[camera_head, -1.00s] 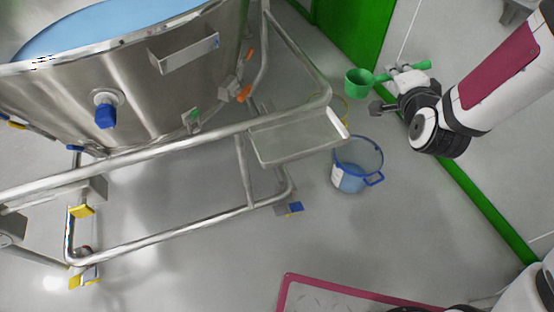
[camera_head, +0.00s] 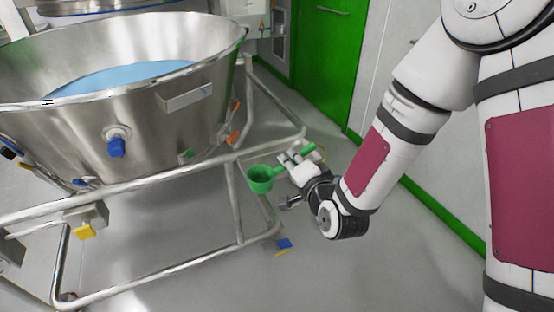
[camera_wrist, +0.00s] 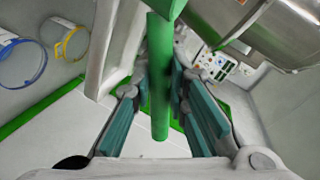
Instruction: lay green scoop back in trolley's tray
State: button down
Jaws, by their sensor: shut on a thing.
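The green scoop (camera_head: 261,179) is held by its handle in my gripper (camera_head: 295,163), its cup out to the left near the trolley's right end. In the wrist view the scoop's green handle (camera_wrist: 160,90) runs lengthwise between the two teal-padded fingers of my gripper (camera_wrist: 160,100), and part of the cup shows at the top edge. The trolley's tray cannot be made out clearly in the head view now; my gripper and the scoop cover that area.
The steel trolley frame (camera_head: 238,205) carries a large bowl (camera_head: 60,135) with blue content.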

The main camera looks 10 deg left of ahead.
jog(key=w+a, duration=0.1)
jog(key=w, duration=0.2)
jog(key=w+a, duration=0.1)
jog(key=w, duration=0.3)
jog(key=w+a+f+b, duration=0.1)
jog(key=w, duration=0.3)
jog(key=shift+w+a, duration=0.1)
jog(key=shift+w, duration=0.05)
jog(key=shift+f+b, duration=0.6)
jog(key=shift+f, duration=1.15)
jog(key=shift+f, duration=0.2)
jog(key=c, duration=1.7)
grip_release()
jog(key=shift+o, duration=0.7)
jog(key=shift+r, duration=0.1)
